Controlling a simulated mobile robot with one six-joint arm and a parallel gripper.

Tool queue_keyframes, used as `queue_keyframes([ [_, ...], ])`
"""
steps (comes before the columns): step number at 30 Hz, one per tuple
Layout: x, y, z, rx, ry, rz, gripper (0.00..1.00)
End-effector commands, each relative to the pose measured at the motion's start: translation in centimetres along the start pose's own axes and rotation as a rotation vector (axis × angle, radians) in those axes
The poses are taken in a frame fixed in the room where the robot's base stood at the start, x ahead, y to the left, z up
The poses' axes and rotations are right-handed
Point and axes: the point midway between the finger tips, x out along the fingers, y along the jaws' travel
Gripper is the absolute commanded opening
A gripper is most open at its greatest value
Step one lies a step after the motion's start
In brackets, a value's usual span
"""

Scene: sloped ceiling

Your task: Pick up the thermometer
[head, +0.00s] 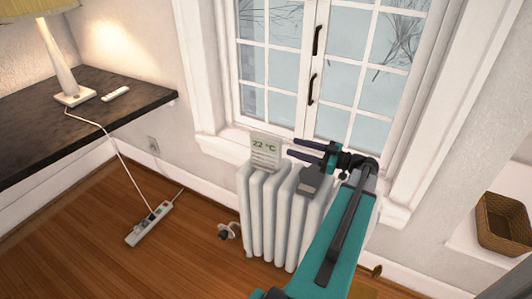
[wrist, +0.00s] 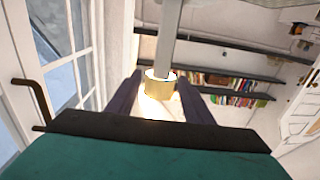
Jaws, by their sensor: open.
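The thermometer (head: 265,150) is a pale upright panel reading "22 °C" with small lines of text below. It stands at the top of the white radiator, in front of the window sill. My gripper (head: 292,148) is just to the right of it in the head view, with two dark fingers spread apart and pointing left towards it. Nothing shows between the fingers. In the wrist view the open fingers (wrist: 158,88) frame the distant lit lamp, and I cannot make out the thermometer there.
The radiator (head: 257,215) stands below the window (head: 345,70). A small grey object (head: 310,181) lies on its top under my arm. A dark desk (head: 60,120) with a lamp (head: 63,65) is at left. A power strip (head: 148,224) lies on the floor. A basket (head: 503,225) is at right.

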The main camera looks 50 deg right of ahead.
Motion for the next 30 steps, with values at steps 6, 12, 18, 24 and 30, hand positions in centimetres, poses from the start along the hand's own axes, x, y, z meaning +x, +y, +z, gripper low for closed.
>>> queue_keyframes([
  [6,2.7,-0.1,-0.1,0.0,0.0,-0.003,0.47],
  [12,5.3,-0.1,-0.1,0.001,0.0,-0.003,0.47],
  [18,7.3,-0.1,0.0,0.001,0.0,-0.001,0.47],
  [24,7.8,0.0,0.0,0.0,0.0,0.0,0.47],
  [30,7.8,0.0,0.0,0.0,0.0,0.0,0.47],
])
